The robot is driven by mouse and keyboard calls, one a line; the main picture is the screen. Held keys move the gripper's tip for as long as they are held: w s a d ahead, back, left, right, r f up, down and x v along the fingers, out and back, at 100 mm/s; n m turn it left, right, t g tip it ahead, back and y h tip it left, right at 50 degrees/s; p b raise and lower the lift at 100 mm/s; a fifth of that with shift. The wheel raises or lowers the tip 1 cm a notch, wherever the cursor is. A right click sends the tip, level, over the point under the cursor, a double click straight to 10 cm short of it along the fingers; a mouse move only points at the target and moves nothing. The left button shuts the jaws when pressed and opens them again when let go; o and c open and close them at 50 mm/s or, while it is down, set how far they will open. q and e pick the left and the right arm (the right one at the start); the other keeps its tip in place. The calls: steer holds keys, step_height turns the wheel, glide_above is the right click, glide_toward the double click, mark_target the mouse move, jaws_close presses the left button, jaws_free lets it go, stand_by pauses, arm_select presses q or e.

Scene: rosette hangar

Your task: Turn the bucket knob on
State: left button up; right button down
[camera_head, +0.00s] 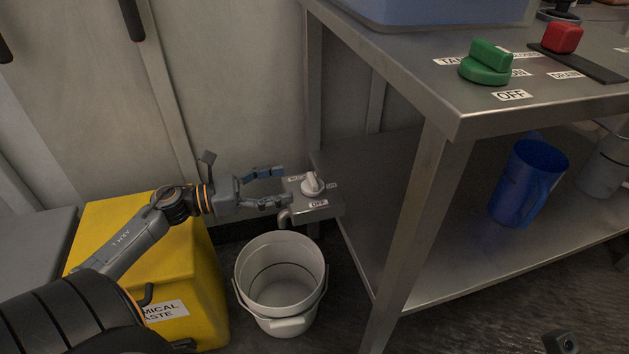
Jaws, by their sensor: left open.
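The bucket knob (312,184) is a small white knob on a grey metal box (325,207) beside the table leg. An "OFF" label shows at the box's front edge; other small labels by the knob are hard to read. A short spout under the box points down over the white bucket (279,285), which looks empty. My left gripper (284,187) is open, its fingers pointing right at the knob. The fingertips are just left of the knob; I cannot tell whether they touch it.
A yellow chemical waste bin (203,285) stands under my left arm. A steel table (400,85) carries a green knob (486,62), a red knob (562,38) and a blue tub (430,12). A blue jug (527,182) stands on its lower shelf.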

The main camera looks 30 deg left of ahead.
mark_target(310, 179)
arm_select(q)
steer(key=b+x, duration=0.1)
steer(key=x, duration=0.6)
steer(key=shift+w+d, duration=0.25)
steer(key=shift+c, duration=0.4)
steer(key=c, duration=1.1)
